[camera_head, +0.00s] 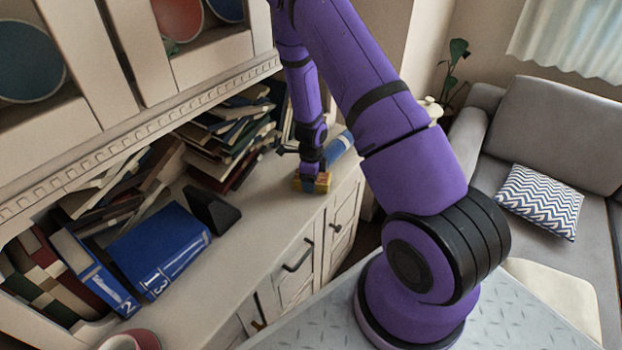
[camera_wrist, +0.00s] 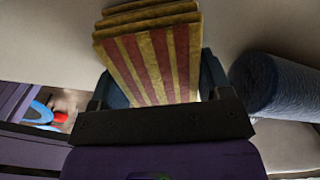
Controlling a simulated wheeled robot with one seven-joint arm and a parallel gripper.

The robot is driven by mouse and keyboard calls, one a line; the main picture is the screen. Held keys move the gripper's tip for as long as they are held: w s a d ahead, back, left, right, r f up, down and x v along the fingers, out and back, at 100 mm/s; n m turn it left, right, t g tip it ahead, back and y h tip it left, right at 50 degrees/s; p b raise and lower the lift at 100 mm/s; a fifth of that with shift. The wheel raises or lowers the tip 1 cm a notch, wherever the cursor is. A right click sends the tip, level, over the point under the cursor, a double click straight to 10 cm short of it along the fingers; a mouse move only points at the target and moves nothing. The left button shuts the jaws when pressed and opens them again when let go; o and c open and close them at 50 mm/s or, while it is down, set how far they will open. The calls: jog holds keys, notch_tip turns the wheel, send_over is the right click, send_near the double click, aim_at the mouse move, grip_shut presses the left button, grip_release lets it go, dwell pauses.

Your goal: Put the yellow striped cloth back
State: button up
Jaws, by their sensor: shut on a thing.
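The yellow striped cloth (camera_wrist: 155,62) is a folded block with dark red stripes. It sits between the two fingers of my gripper (camera_wrist: 160,80) in the wrist view, and my gripper is shut on it. In the head view the cloth (camera_head: 318,184) is a small yellow block under my gripper (camera_head: 311,172), at the cabinet top near its front edge. I cannot tell whether it touches the surface or hangs just above it.
A blue roll (camera_head: 340,146) lies just beyond the cloth; it also shows right of my gripper in the wrist view (camera_wrist: 275,85). Piled books (camera_head: 235,130) stand behind on the cabinet top (camera_head: 258,222).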

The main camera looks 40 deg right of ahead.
jog(key=shift+f, duration=0.1)
jog(key=o, duration=1)
jog(key=shift+o, duration=0.2)
